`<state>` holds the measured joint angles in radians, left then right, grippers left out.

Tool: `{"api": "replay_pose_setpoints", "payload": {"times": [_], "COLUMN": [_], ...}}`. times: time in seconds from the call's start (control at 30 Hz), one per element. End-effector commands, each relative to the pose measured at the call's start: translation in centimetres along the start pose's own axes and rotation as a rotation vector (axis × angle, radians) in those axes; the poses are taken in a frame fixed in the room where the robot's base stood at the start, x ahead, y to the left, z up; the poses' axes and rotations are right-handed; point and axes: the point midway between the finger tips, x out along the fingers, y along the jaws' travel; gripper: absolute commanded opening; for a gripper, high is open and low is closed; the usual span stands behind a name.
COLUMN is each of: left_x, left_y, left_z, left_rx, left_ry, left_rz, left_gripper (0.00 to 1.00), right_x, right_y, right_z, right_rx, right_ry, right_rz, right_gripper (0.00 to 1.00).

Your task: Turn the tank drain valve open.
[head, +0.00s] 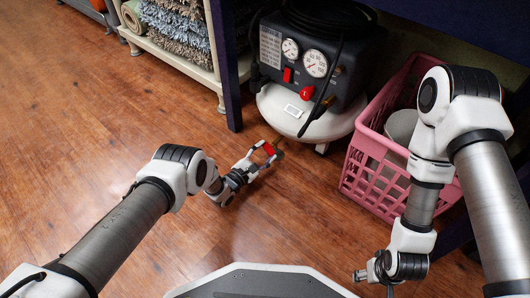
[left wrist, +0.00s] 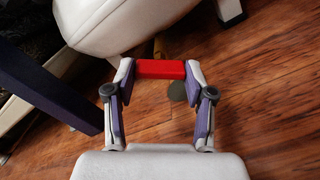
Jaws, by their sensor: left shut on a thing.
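The tank drain valve has a red handle (left wrist: 161,69) that lies crosswise between my left fingertips in the left wrist view. It also shows in the head view (head: 269,149), low beside the white compressor tank (head: 300,115). My left gripper (left wrist: 160,72) is shut on the red handle, one finger at each end. A brass-coloured stem (left wrist: 159,46) shows behind the handle, against the tank. A grey round disc (left wrist: 177,91) shows just below the handle. My right gripper (head: 372,274) is low at the right in the head view, away from the valve; its fingers are too unclear to read.
A pink basket (head: 372,170) with a pale bowl-like item stands right of the compressor. A dark table leg (head: 225,65) stands to its left. The wooden floor in front is clear.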

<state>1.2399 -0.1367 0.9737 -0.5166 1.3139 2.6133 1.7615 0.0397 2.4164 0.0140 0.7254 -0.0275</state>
Motion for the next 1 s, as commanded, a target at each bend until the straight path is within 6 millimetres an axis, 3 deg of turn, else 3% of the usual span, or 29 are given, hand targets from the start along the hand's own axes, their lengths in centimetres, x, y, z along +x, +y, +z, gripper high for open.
{"api": "replay_pose_setpoints", "payload": {"times": [0.47, 1.0], "left_x": [0.08, 0.1], "left_y": [-0.02, -0.04], "left_z": [0.08, 0.11], "left_rx": [0.129, 0.601], "left_ry": [-0.001, -0.002], "left_rz": [0.0, 0.0], "left_gripper": [0.19, 0.19], "right_x": [0.01, 0.01], "right_y": [0.01, 0.01], "right_z": [0.01, 0.01], "right_rx": [0.0, 0.0], "right_ry": [0.0, 0.0], "right_rz": [0.0, 0.0], "right_gripper": [0.63, 0.63]}}
